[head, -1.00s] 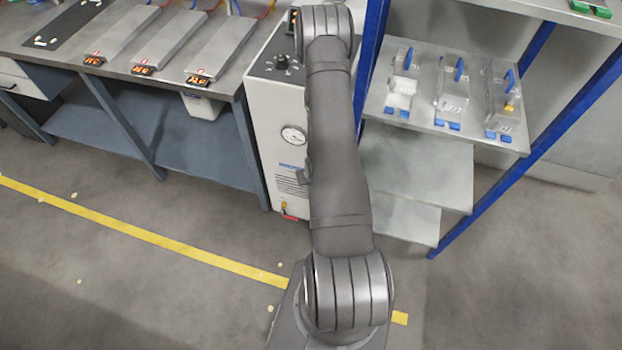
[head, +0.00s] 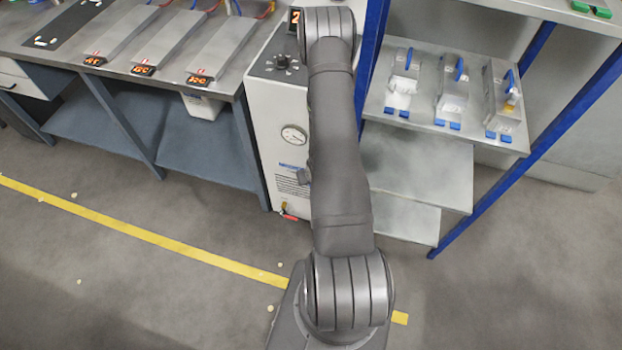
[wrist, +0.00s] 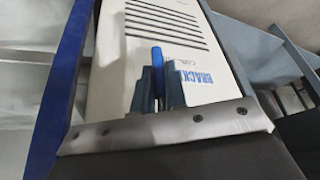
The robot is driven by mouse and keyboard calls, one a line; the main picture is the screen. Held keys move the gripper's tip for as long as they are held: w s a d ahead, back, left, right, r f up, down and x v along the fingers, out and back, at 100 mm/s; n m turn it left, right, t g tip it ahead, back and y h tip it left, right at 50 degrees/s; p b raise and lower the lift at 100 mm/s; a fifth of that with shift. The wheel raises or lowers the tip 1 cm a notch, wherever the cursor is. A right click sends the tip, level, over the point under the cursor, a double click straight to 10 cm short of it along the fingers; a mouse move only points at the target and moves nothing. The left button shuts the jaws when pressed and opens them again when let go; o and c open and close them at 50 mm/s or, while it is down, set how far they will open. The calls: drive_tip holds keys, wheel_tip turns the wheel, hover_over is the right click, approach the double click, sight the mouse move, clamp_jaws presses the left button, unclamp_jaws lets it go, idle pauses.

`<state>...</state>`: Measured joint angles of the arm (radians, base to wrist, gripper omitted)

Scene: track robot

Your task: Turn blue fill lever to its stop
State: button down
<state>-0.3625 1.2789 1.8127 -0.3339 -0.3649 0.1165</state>
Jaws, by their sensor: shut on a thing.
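The blue fill lever (wrist: 157,58) shows in the wrist view as a narrow blue bar against the white front of the cabinet (wrist: 185,20). My gripper (wrist: 160,85) is shut on the lever, with one dark finger on each side of it. The lever's lower part is hidden between the fingers. In the head view the cabinet (head: 262,140) stands left of my arm. The arm hides my gripper and the blue lever there.
The cabinet carries a round gauge (head: 293,135) and a red-handled valve (head: 289,216) near its foot. A workbench (head: 60,62) stands to the left. A shelf rack (head: 425,115) with blue posts and several clear boxes stands close on the right.

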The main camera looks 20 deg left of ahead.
drive_tip(key=shift+a+r+m+t+y, duration=0.45)
drive_tip(key=shift+a+r+m+y, duration=0.2)
drive_tip(key=shift+y, duration=2)
drive_tip(key=shift+a+r+m+t+y, duration=0.5)
drive_tip(key=shift+a+r+m+y, duration=0.1)
drive_tip(key=shift+y, duration=2.1)
drive_tip(key=shift+a+r+m+t+y, duration=0.45)
drive_tip(key=shift+a+r+m+y, duration=0.2)
drive_tip(key=shift+y, duration=2)
drive_tip(key=shift+w+r, duration=0.1)
drive_tip(key=c, duration=1.5)
unclamp_jaws()
drive_tip(key=shift+o, duration=0.2)
drive_tip(key=v, duration=1.7)
drive_tip(key=shift+d+f, duration=0.15)
drive_tip(key=shift+f, duration=0.1)
